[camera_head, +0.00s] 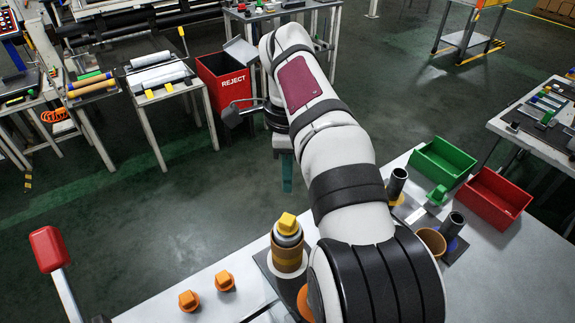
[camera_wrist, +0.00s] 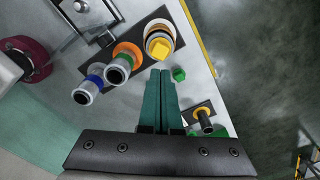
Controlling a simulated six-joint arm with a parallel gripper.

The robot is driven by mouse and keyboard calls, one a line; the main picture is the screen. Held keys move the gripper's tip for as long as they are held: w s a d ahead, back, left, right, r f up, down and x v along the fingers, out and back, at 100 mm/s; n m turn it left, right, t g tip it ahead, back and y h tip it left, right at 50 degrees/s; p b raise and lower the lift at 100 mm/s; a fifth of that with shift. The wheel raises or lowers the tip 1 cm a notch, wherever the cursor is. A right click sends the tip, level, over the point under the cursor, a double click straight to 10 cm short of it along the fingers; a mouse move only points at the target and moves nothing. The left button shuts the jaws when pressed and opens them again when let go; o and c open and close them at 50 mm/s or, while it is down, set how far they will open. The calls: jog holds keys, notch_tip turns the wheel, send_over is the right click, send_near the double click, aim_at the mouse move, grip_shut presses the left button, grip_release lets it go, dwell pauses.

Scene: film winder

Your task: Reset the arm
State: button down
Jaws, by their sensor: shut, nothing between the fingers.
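My arm reaches from the lower right of the head view up across the middle. My gripper (camera_head: 287,180) hangs at its far end, seen against the dark floor behind the white worktable (camera_head: 165,308). In the wrist view, my gripper's teal fingers (camera_wrist: 161,75) lie side by side, shut and empty. Beyond their tips are a stack with a yellow cap (camera_wrist: 159,48) and a green cap (camera_wrist: 179,74). The fingers appear apart from both. Part of the worktable is hidden behind my arm in the head view.
The yellow-capped stack (camera_head: 287,240) and two orange caps (camera_head: 225,281) stand on the worktable. A green bin (camera_head: 443,163) and a red bin (camera_head: 494,198) are at the right. A red-headed lever (camera_head: 47,249) rises at left. A REJECT bin (camera_head: 226,80) stands behind.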

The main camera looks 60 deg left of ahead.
notch_tip(320, 180, up, 5)
jog(key=w+d+r, duration=0.3)
jog(key=w+d, duration=0.4)
jog(key=d, duration=0.4)
jog(key=w+d+f+n, duration=0.1)
jog(key=d+n, duration=0.1)
jog(key=d, duration=1.4)
jog(key=s+d+f+y, duration=0.1)
jog(key=s+d+f, duration=1.2)
jog(key=s+d, duration=0.1)
jog(key=shift+s+d+f+y, duration=0.15)
jog(key=shift+s+d+y, duration=0.2)
jog(key=shift+s, duration=0.2)
